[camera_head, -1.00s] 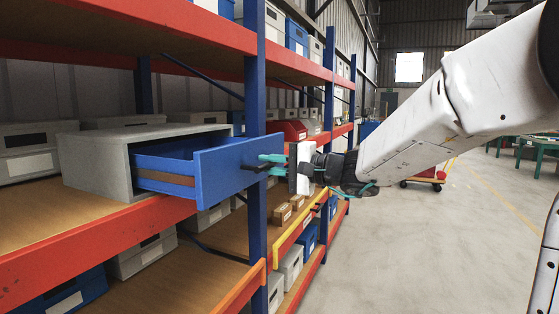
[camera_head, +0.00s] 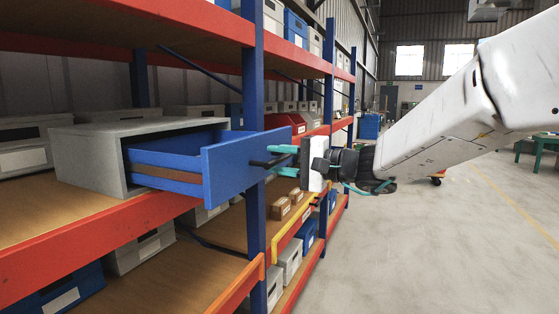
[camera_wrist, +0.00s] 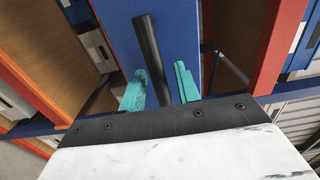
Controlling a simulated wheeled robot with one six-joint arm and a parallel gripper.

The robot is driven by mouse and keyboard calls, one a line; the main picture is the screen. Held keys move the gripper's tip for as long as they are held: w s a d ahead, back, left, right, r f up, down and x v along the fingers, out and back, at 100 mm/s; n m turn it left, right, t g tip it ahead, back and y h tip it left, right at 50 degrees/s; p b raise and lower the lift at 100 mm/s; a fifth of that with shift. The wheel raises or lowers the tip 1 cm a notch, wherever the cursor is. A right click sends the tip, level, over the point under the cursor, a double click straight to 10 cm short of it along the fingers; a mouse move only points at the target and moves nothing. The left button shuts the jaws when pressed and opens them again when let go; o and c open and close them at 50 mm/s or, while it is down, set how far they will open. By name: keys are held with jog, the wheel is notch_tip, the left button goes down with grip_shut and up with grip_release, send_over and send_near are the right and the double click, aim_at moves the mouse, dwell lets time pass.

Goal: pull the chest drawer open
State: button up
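The grey chest (camera_head: 85,155) sits on the shelf at left in the head view. Its blue drawer (camera_head: 235,172) stands well out of it, with the inside showing. A black bar handle (camera_head: 262,163) sticks out from the drawer front. My gripper (camera_head: 281,160) is at the handle, its teal fingers spread above and below it. In the wrist view the handle (camera_wrist: 148,50) runs between the fingers of my gripper (camera_wrist: 160,83), nearer the left one, with a gap to the right one. The blue drawer front (camera_wrist: 180,35) lies beyond.
A blue rack upright (camera_head: 253,90) stands just behind the drawer front. The orange shelf edge (camera_head: 90,235) runs below the chest. Boxes fill the shelves, among them small brown boxes (camera_head: 280,209) lower down.

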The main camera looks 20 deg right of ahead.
jog(key=v, duration=0.7)
jog(key=shift+s+d, duration=0.2)
jog(key=shift+d, duration=0.05)
